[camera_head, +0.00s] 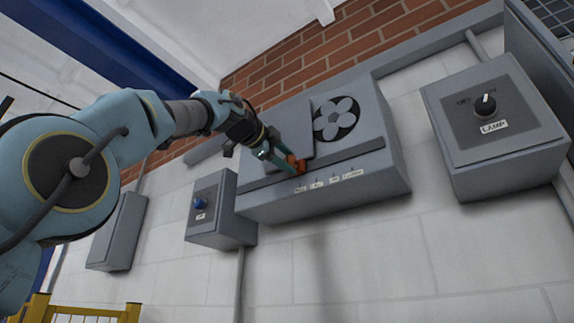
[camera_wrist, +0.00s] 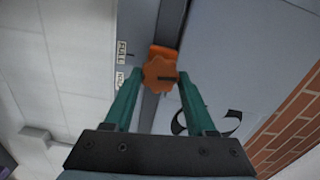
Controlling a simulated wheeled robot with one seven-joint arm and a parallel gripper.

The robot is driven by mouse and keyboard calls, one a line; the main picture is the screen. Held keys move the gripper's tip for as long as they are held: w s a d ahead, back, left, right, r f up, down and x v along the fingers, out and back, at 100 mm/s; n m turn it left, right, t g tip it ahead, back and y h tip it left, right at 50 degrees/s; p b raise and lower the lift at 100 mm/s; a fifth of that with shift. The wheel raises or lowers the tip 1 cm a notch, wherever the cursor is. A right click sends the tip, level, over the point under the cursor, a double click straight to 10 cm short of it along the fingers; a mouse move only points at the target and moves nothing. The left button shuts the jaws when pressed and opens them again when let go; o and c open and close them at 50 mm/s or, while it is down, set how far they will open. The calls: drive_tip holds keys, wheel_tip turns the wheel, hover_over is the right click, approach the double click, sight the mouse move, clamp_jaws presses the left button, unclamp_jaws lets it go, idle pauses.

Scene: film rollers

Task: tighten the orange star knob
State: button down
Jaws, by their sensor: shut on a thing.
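The orange star knob (camera_wrist: 160,74) shows in the wrist view between the tips of my gripper's green fingers (camera_wrist: 158,84). A dark line marks its face, and an orange block sits right behind it. In the head view my gripper (camera_head: 292,166) reaches to the front of the grey wall box (camera_head: 325,205), shut on the orange knob (camera_head: 301,166). The fingers partly hide the knob there. The knob sits at a dark rail (camera_head: 350,152) across the box, above a row of small white labels (camera_head: 328,180).
A fan (camera_head: 335,119) shows on the grey box. A grey box with a black knob and a LAMP label (camera_head: 494,127) hangs at right. A smaller box with a blue knob (camera_head: 199,203) hangs at left. A yellow railing (camera_head: 85,311) stands at bottom left.

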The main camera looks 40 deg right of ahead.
drive_tip(key=shift+m, duration=0.4)
drive_tip(key=shift+c, duration=1.1)
unclamp_jaws()
drive_tip(key=shift+a, duration=0.1)
drive_tip(key=b+v, duration=0.5)
drive_tip(key=v, duration=0.5)
drive_tip(key=shift+a, duration=0.3)
